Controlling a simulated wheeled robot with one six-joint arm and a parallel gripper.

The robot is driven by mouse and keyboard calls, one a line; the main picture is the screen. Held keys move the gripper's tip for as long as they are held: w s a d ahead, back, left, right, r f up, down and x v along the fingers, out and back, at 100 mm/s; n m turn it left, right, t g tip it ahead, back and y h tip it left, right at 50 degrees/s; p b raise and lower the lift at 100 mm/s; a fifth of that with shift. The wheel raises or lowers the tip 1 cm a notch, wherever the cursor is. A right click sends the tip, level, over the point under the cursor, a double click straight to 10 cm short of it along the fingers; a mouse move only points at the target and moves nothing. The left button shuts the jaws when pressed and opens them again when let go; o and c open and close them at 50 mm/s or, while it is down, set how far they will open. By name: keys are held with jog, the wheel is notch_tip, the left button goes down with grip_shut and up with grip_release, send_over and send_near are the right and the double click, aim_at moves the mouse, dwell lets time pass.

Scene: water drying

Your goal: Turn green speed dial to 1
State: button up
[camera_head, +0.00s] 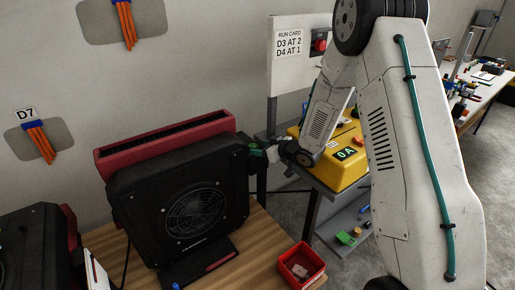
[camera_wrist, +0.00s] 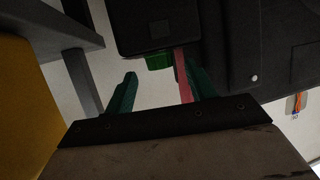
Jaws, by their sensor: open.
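The black dryer (camera_head: 175,195) with a red top stands on the wooden table, its fan grille facing me. My gripper (camera_head: 259,153) is at the dryer's right side, where its dark green fingers crowd together with the dial in the head view. In the wrist view my gripper (camera_wrist: 157,75) is open, with one finger on each side of a clear gap. The green speed dial (camera_wrist: 158,61) shows on the dark housing ahead of that gap, closer to the right finger. Its setting cannot be read. I see no clear contact.
A red bin (camera_head: 302,265) stands at the table's front right corner. A yellow case (camera_head: 345,172) marked 0A sits on a stand behind my arm. A run card (camera_head: 289,45) reads D3 AT 2, D4 AT 1. Another dark unit (camera_head: 40,245) is at the left.

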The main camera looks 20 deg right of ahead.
aim_at(255, 147)
jog(key=shift+x, duration=1.35)
jog(key=c, duration=1)
jog(key=shift+o, duration=0.2)
jog(key=shift+s+a+r+m+t+h, duration=0.1)
jog(key=shift+a+m+t+h, duration=0.1)
jog(key=shift+m+t+h, duration=0.4)
jog(key=shift+a+m+t+h, duration=0.2)
jog(key=shift+m+h, duration=0.6)
jog(key=shift+h, duration=0.1)
jog(key=shift+m+h, duration=0.8)
jog(key=shift+h, duration=0.1)
